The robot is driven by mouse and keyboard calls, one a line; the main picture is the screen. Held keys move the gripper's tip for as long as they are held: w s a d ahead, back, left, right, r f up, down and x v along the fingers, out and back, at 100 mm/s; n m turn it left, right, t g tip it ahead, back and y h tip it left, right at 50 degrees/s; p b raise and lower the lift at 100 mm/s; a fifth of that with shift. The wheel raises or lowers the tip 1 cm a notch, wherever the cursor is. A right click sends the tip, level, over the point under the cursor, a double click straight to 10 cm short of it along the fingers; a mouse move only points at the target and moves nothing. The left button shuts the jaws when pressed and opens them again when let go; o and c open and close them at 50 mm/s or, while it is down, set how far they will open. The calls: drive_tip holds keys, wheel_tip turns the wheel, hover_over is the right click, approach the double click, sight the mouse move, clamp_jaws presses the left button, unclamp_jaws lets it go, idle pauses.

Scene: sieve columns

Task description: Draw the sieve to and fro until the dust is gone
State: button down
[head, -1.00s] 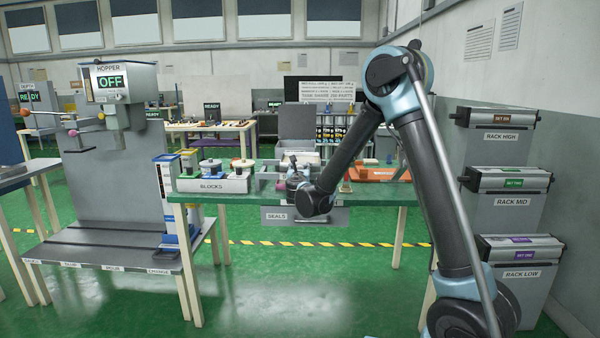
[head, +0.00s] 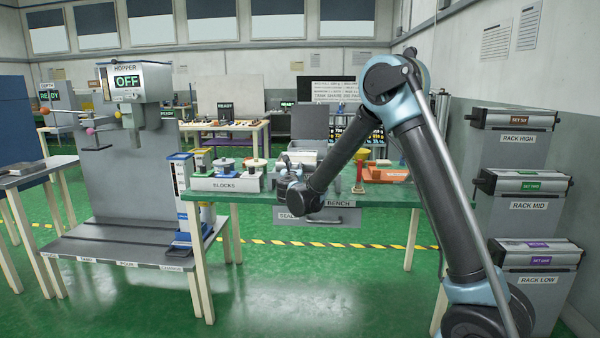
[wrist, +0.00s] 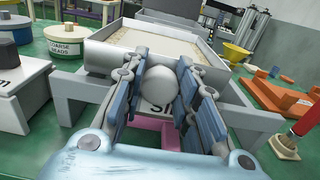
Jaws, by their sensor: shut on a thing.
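The sieve (wrist: 115,50) is a grey, light-rimmed tray in the wrist view, with a pale, grainy bed (wrist: 165,42) inside. It sits between grey rails on the bench. My gripper (wrist: 160,77) is shut on its round white handle knob (wrist: 163,98), with blue-padded fingers on both sides. In the head view my gripper (head: 290,192) is at the bench's front edge, and my wrist largely hides the sieve. I cannot tell whether the pale material is dust or beads.
A coarse beads tub (wrist: 65,40) stands left of the sieve. The blocks box (head: 225,183) is on the green bench (head: 375,192). The hopper (head: 135,82) reads OFF. Racks (head: 515,190) stand right.

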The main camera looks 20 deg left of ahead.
drive_tip(key=c, duration=1.2)
unclamp_jaws()
drive_tip(key=shift+c, duration=0.2)
drive_tip(key=v, duration=1.2)
drive_tip(key=shift+f, duration=0.1)
